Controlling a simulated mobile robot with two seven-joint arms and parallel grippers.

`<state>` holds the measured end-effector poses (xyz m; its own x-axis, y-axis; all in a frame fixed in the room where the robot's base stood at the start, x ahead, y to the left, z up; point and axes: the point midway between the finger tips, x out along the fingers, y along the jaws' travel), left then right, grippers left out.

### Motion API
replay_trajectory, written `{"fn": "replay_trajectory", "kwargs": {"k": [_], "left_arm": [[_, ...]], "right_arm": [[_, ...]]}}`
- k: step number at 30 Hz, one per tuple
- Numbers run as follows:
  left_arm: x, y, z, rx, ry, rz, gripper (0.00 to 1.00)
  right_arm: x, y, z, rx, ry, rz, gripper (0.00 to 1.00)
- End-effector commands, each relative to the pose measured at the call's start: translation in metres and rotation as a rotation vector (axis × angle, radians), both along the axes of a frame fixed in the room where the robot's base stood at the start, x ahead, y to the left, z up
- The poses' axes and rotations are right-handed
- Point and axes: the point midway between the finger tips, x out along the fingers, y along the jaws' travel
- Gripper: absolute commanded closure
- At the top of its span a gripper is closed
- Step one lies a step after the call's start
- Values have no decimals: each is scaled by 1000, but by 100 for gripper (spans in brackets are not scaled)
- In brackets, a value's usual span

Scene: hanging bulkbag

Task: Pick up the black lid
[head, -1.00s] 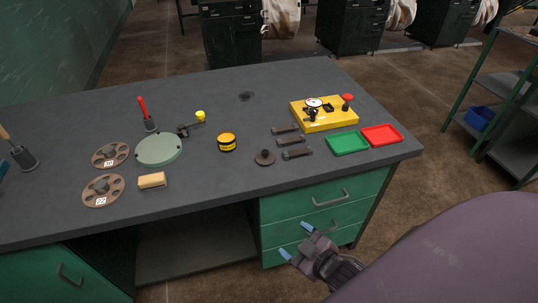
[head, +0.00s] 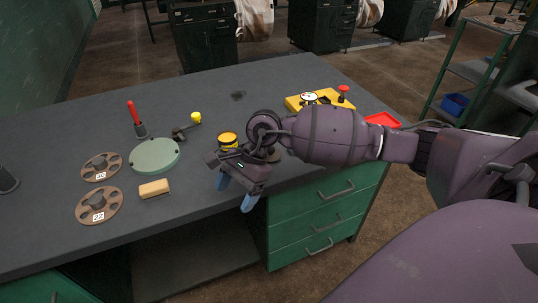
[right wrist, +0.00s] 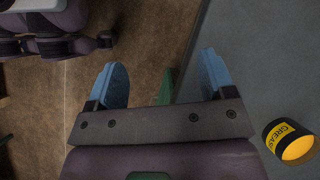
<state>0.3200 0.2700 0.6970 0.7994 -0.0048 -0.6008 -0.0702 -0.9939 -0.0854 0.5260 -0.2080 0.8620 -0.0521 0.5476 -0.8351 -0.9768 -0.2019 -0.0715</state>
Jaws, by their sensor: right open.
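The black lid, a small dark disc with a knob in the earlier head view, is now mostly or wholly hidden behind my right wrist and gripper. My right gripper (head: 236,193) is open and empty, its blue fingers pointing down near the table's front edge. In the right wrist view the open fingers (right wrist: 163,70) have only floor, drawer and table edge between them. A yellow and black grease tin (head: 228,139) stands just behind the gripper; it also shows at the right of the right wrist view (right wrist: 291,142). My left gripper is not in view.
On the grey table (head: 190,193) are a tan block (head: 154,189), two brown holed discs (head: 99,206), a pale green round plate (head: 155,155) and a red-handled tool (head: 134,118). A yellow fixture (head: 300,101) and red tray (head: 382,120) lie partly behind my right arm.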

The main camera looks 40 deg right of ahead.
Motion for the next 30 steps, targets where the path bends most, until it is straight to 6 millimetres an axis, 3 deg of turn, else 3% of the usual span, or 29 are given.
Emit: {"fn": "replay_trajectory", "kwargs": {"k": [1, 6, 10, 16, 25, 30], "left_arm": [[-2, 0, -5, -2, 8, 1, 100], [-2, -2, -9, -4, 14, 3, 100], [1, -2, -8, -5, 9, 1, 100], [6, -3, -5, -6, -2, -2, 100], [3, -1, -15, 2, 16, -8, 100], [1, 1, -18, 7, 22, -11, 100]], "right_arm": [[17, -24, 4, -139, -65, 66, 24], [57, -95, 34, -532, -200, 223, 24], [74, -130, 58, -721, -238, 274, 24], [82, -150, 68, -821, -248, 297, 24], [87, -158, 28, -818, -245, 297, 24], [89, -161, 17, -818, -248, 294, 24]]}}
